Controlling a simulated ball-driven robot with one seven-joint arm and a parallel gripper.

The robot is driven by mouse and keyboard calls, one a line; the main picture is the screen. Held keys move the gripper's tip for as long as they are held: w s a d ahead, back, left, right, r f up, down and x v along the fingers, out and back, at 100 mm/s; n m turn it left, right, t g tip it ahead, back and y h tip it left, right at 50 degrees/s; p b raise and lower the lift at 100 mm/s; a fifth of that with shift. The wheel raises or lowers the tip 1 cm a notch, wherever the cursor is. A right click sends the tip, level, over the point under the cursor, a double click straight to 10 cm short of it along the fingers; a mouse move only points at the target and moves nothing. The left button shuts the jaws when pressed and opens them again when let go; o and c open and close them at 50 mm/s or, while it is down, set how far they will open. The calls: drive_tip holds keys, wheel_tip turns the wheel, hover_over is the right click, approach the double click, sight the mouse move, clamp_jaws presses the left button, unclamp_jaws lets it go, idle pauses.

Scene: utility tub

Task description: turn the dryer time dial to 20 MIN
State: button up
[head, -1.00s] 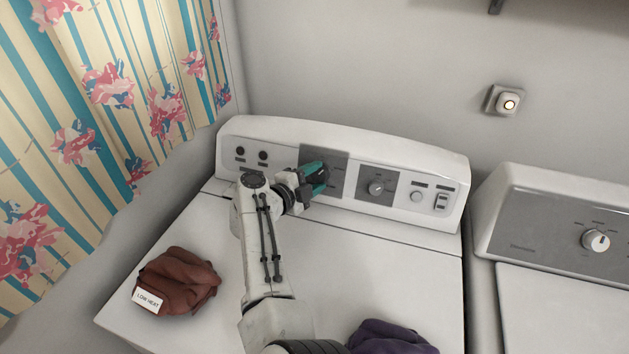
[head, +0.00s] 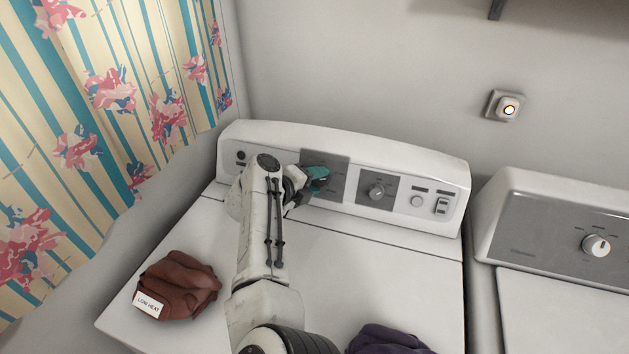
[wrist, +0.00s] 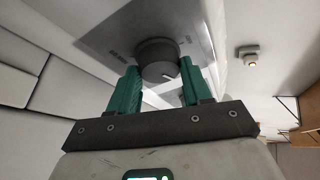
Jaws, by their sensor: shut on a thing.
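The dryer time dial (wrist: 157,58) is a dark round knob on a grey panel of the dryer's console. It shows up close in the wrist view, with a pale pointer mark near its lower right edge. My gripper (wrist: 160,80) has its teal fingers on either side of the dial and is shut on it. In the head view my gripper (head: 318,178) is at the left grey panel (head: 336,160) and hides the dial.
A second dial (head: 377,190) and switches (head: 441,205) are to the right on the console. A brown cloth (head: 180,285) labelled LOW HEAT and a purple cloth (head: 385,340) lie on the dryer top (head: 370,270). A washer (head: 560,240) stands at right.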

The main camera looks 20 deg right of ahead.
drive_tip(key=shift+f, duration=0.1)
drive_tip(key=o, duration=1.1)
drive_tip(key=shift+c, duration=0.2)
drive_tip(key=b+v, duration=0.1)
drive_tip(key=v, duration=0.9)
drive_tip(key=shift+s+a+r, duration=0.2)
drive_tip(key=shift+s+a, duration=0.05)
